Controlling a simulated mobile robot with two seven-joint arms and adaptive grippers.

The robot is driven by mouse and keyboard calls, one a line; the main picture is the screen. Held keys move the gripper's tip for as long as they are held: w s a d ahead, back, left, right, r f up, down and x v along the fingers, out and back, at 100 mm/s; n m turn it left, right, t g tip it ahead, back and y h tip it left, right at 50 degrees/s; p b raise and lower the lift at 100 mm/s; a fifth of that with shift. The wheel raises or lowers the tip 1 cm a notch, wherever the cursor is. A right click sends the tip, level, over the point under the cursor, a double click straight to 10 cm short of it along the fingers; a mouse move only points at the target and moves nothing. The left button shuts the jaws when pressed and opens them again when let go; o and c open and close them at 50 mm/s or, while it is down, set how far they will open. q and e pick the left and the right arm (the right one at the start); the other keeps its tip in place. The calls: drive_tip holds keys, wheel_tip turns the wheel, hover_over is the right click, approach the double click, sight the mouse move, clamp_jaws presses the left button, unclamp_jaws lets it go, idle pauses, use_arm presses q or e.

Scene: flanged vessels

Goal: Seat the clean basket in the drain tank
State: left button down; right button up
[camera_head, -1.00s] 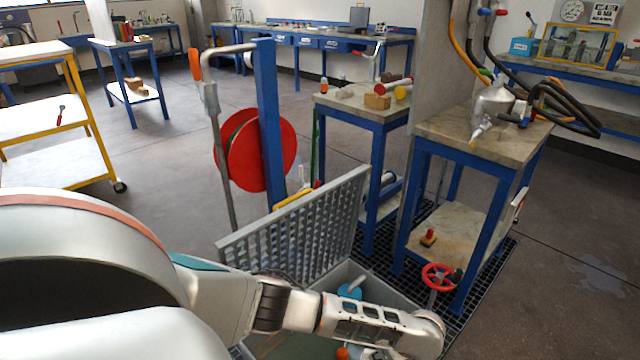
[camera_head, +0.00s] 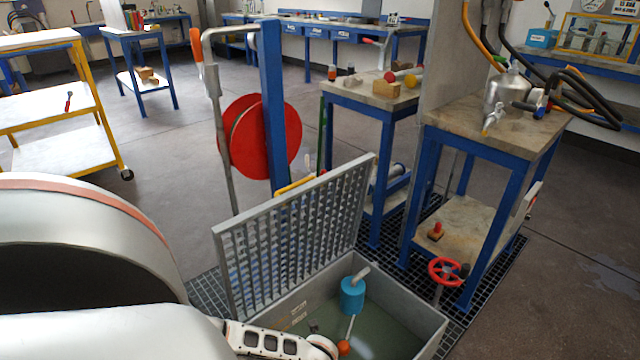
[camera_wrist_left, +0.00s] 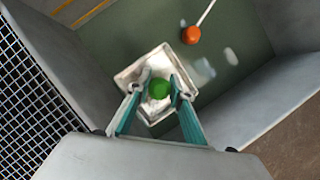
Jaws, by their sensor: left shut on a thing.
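The drain tank (camera_head: 425,338) is a grey open box with its perforated lid (camera_head: 300,230) raised. It fills the left wrist view too, with its wall (camera_wrist_left: 285,105) at the right and a greenish floor. My left gripper (camera_wrist_left: 160,86) is shut on the green knob of a pale, square basket (camera_wrist_left: 140,72). The basket is inside the tank's outline; I cannot tell whether it touches the floor. The head view shows my left arm at the bottom, but neither its gripper nor the basket. My right gripper is not in view.
A blue cylinder (camera_head: 352,296) and an orange ball (camera_head: 344,348) on a rod are inside the tank; the ball also shows beyond the basket in the wrist view (camera_wrist_left: 191,35). A red handwheel (camera_head: 447,271) stands right of the tank. Floor grating (camera_wrist_left: 35,95) lies alongside.

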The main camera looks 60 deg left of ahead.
use_arm(q)
drive_tip(key=shift+w+r, duration=0.1)
drive_tip(key=shift+w, duration=0.05)
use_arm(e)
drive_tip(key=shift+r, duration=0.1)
